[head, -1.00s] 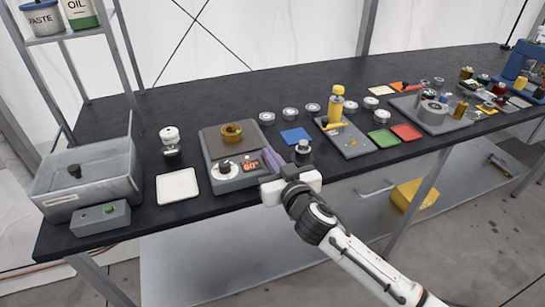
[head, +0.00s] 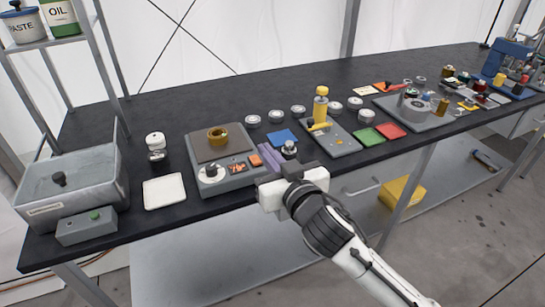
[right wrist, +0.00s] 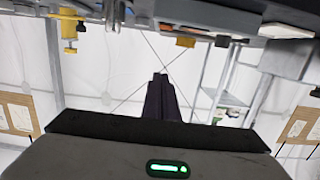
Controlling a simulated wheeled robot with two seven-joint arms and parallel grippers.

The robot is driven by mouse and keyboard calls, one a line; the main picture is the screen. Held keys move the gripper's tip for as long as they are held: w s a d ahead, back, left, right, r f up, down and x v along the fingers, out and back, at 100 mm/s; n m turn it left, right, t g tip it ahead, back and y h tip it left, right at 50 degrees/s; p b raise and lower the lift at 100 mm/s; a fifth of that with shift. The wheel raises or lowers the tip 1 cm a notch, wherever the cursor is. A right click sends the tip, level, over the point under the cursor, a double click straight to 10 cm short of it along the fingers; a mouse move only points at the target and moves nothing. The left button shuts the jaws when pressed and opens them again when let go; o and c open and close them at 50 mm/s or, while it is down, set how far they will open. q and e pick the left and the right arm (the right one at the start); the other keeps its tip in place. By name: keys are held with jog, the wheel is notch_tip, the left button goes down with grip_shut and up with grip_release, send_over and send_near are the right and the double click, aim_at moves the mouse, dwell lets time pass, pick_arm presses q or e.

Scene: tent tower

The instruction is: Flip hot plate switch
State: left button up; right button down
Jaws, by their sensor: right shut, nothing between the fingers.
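The hot plate (head: 228,181) is a grey box with a dark top on the black bench. A brass ring-shaped dish (head: 217,136) sits on its top. Its front has a round knob (head: 211,171), a small display with orange-red digits (head: 238,168) and an orange switch (head: 255,160). My right gripper (head: 268,157) is shut and empty, its purple-grey fingers just right of the switch; I cannot tell whether they touch the hot plate. In the right wrist view the dark fingers (right wrist: 161,97) are together, and an orange block (right wrist: 186,42) shows above them. My left gripper is not in view.
Left of the hot plate are a white tray (head: 164,191), a small white-topped item (head: 155,147) and a grey basin (head: 75,178). Right of it are a blue square (head: 283,137), a metal-topped item (head: 289,149) and a grey tray (head: 345,146) with a yellow bottle.

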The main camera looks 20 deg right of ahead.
jog(key=shift+s+d+r, duration=0.1)
jog(key=shift+s+r, duration=0.15)
jog(key=shift+s, duration=0.4)
jog(key=shift+s+r, duration=0.2)
jog(key=shift+s, duration=0.4)
jog(key=s+f+n+g+y, duration=0.15)
jog(key=s+f, duration=0.35)
jog(key=f, duration=0.5)
jog(key=s+f+g+h, duration=0.1)
jog(key=s+f+g, duration=0.25)
jog(key=f, duration=0.65)
jog(key=s+f+g, duration=0.3)
jog(key=s+f, duration=1.1)
jog(key=s, duration=0.3)
jog(key=shift+y, duration=0.35)
